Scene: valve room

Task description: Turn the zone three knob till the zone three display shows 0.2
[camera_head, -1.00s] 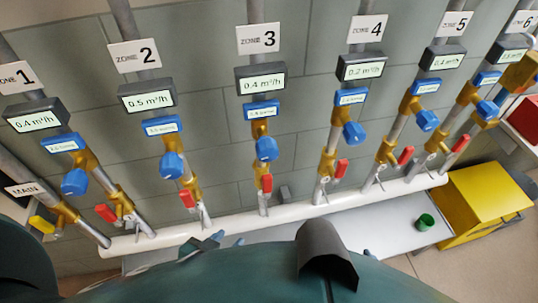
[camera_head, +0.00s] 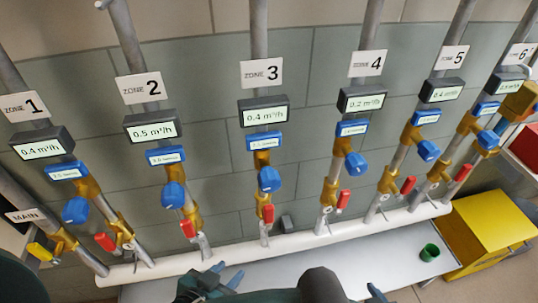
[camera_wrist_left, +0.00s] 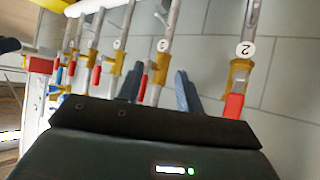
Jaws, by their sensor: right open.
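The zone three knob (camera_head: 269,179) is a blue knob on a brass valve body in the third pipe, in the head view. The zone three display (camera_head: 264,112) above it reads 0.4 m³/h. My left gripper (camera_head: 226,275) is open and empty, low in the head view, below and left of the knob and apart from it. Its two fingers (camera_wrist_left: 160,92) stand apart in the left wrist view. Of my right gripper (camera_head: 376,292), only a fingertip shows at the bottom edge of the head view, right of the left gripper.
Similar pipes with blue knobs stand on both sides; the zone two knob (camera_head: 173,194) is left and the zone four knob (camera_head: 356,165) right. A red lever (camera_head: 268,214) sits below the zone three knob. A white manifold pipe (camera_head: 300,241) runs below. A green cup (camera_head: 430,252) stands at right.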

